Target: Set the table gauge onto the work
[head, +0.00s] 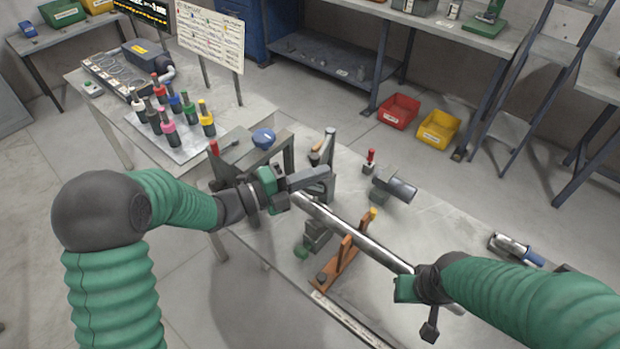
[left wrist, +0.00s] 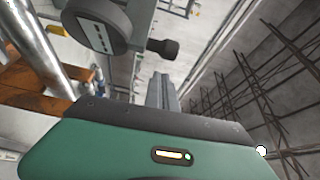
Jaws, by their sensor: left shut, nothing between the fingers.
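The work appears to be the long shiny steel bar (head: 350,235), which runs diagonally over the table, above an orange support (head: 345,258). My left gripper (head: 312,178) is shut and empty, close to the bar's upper left end. In the left wrist view its shut fingers (left wrist: 160,92) point away, and a round grey body with a pale label (left wrist: 97,28) and a black knob (left wrist: 162,48) is close by. I cannot tell which thing is the table gauge. My right gripper (head: 428,300) is at the bar's lower right end; its fingers are partly hidden.
A grey cylindrical device (head: 395,187) and a small red-topped tool (head: 369,161) stand behind the bar. A grey metal frame (head: 270,150) is behind my left gripper. A blue-handled tool (head: 515,248) lies right.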

